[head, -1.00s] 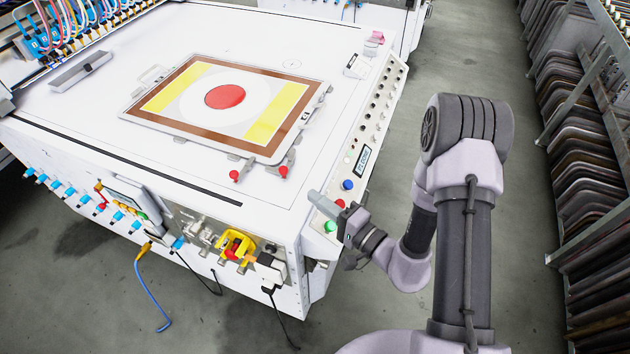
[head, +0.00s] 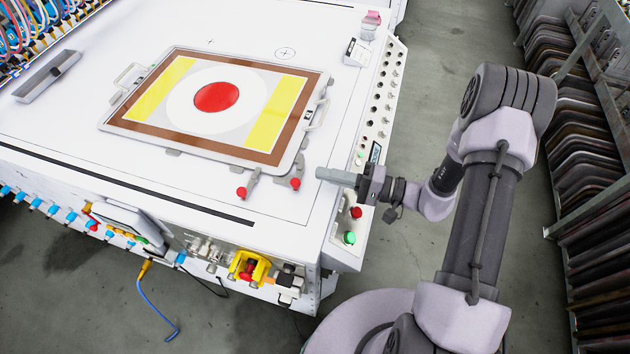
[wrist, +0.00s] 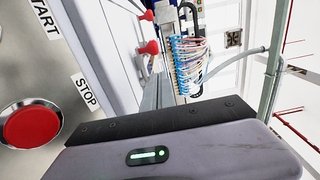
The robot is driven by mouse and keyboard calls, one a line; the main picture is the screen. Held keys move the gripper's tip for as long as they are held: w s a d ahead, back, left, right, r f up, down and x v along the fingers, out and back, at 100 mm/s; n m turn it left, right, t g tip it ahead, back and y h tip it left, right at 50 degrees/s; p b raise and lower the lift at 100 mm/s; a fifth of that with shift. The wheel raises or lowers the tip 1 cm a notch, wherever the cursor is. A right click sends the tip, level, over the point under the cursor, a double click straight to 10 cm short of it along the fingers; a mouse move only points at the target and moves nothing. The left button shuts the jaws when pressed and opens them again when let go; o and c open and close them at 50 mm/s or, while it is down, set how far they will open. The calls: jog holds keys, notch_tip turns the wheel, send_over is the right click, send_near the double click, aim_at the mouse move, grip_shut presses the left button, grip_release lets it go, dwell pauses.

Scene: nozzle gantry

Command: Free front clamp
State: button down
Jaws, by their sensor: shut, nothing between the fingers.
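A framed panel (head: 283,160) with a brown border, yellow bars and a red disc lies on the white table. Two clamps with red knobs stand at its near edge, a left one (head: 241,192) and a right one (head: 295,183). Two red knobs also show in the wrist view, one lower (wrist: 149,47) and one higher (wrist: 147,15). My gripper (head: 325,173) is shut and empty, pointing left over the table's right edge. Its tips are just right of the right clamp's knob and look apart from it. Its grey fingers (wrist: 155,92) show in the wrist view.
The control strip on the table's right edge has a red button (head: 355,212) and a green button (head: 350,238) below my gripper. The red stop button (wrist: 31,125) is close in the wrist view. A rack of screens (head: 580,150) stands at the right, across clear floor.

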aim_at(308, 194)
jog(key=shift+s+a, duration=0.4)
jog(key=shift+a, duration=0.35)
jog(key=shift+s+a, duration=0.35)
jog(key=shift+a, duration=0.4)
jog(key=b, duration=0.1)
jog(key=a+b, duration=0.1)
jog(key=shift+s+a+f+b, duration=0.25)
jog(key=shift+s+a+b, duration=0.1)
jog(key=shift+b, duration=0.05)
jog(key=shift+r, duration=0.25)
